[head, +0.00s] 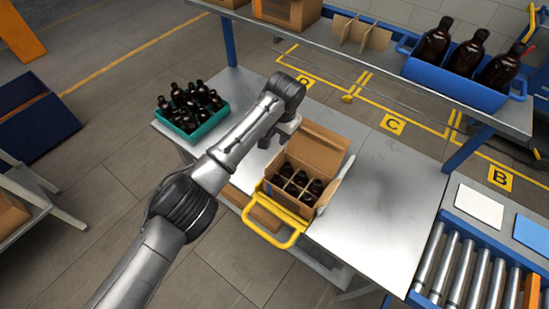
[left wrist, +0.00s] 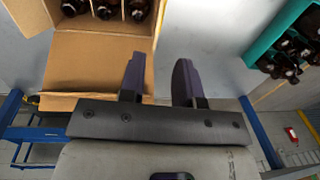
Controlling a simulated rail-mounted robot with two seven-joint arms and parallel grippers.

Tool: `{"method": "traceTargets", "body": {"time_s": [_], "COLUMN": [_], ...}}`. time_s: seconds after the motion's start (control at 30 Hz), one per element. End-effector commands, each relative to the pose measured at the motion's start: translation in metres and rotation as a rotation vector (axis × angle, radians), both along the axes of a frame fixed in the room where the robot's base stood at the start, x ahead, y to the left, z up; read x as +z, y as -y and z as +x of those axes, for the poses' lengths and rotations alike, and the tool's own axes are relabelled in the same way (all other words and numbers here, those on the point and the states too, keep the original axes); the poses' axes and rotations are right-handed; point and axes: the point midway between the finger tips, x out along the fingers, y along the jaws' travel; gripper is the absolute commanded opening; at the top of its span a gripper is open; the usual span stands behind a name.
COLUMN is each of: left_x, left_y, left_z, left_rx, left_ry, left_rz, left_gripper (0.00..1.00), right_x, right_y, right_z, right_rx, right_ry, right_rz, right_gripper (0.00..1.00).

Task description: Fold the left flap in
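An open cardboard box (head: 317,149) stands on the table with several dark bottles (head: 297,183) in its divided inside. Its broad far flap stands raised at the back; this flap (left wrist: 90,62) also shows in the left wrist view. A narrow cardboard edge (left wrist: 158,14) shows on the box side nearer the teal crate; I cannot tell whether it is the left flap or the wall. My left gripper (head: 287,137) is above the table at the box's far left corner. In the left wrist view its fingers (left wrist: 158,80) are apart and empty. My right gripper is out of view.
A teal crate (head: 199,128) of bottles stands left on the table (head: 375,210). A yellow-handled holder (head: 273,228) is at the box's front. A shelf with a blue bin (head: 450,85) is behind; rollers (head: 465,265) are at right. The table right of the box is clear.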

Motion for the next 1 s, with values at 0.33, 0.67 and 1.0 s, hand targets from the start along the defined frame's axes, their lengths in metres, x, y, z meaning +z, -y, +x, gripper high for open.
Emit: {"method": "traceTargets", "body": {"time_s": [0.33,0.67,1.0], "left_x": [-0.057,-0.111,-0.134], "left_y": [-0.006,-0.01,-0.011], "left_z": [0.001,0.004,0.006], "left_rx": [0.004,0.004,0.003], "left_ry": [-0.013,-0.01,-0.008], "left_rz": [0.001,0.0,-0.001], "left_gripper": [0.31,0.31,0.31], "right_x": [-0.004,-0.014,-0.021], "right_y": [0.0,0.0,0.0], "right_z": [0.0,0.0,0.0], "right_rx": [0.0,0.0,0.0], "right_ry": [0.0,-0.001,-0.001], "right_rz": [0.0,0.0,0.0], "right_gripper": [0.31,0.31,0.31]}}
